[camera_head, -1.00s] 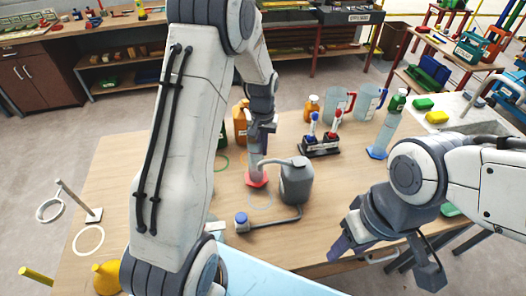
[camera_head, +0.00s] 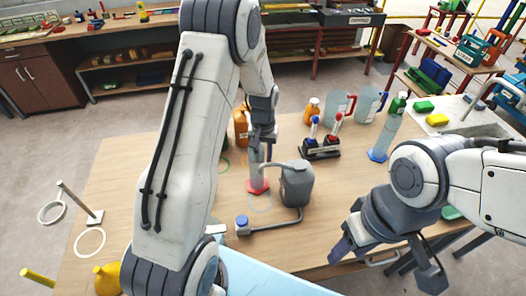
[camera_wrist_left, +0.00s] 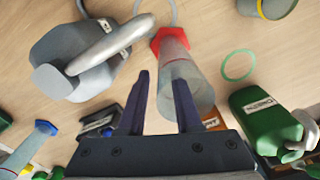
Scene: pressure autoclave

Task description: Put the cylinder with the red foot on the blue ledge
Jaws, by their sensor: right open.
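The clear cylinder with the red foot (camera_head: 257,186) stands upright on the wooden table, left of a grey jug-like vessel. In the left wrist view its clear tube (camera_wrist_left: 178,70) lies beyond the fingertips, partly behind the right-hand finger. My left gripper (camera_head: 262,138) is above and close to the cylinder's upper end. In the wrist view its dark fingers (camera_wrist_left: 163,88) stand apart with nothing held; I cannot tell whether one touches the tube. My right gripper (camera_head: 362,256) is open and empty over the table's front right. A pale blue surface (camera_head: 262,276), likely the blue ledge, shows at the front edge, partly hidden by my left arm.
The grey vessel (camera_head: 297,184) with a low pipe and blue cap stands right of the cylinder. A green bottle (camera_wrist_left: 255,115) is near the left gripper.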

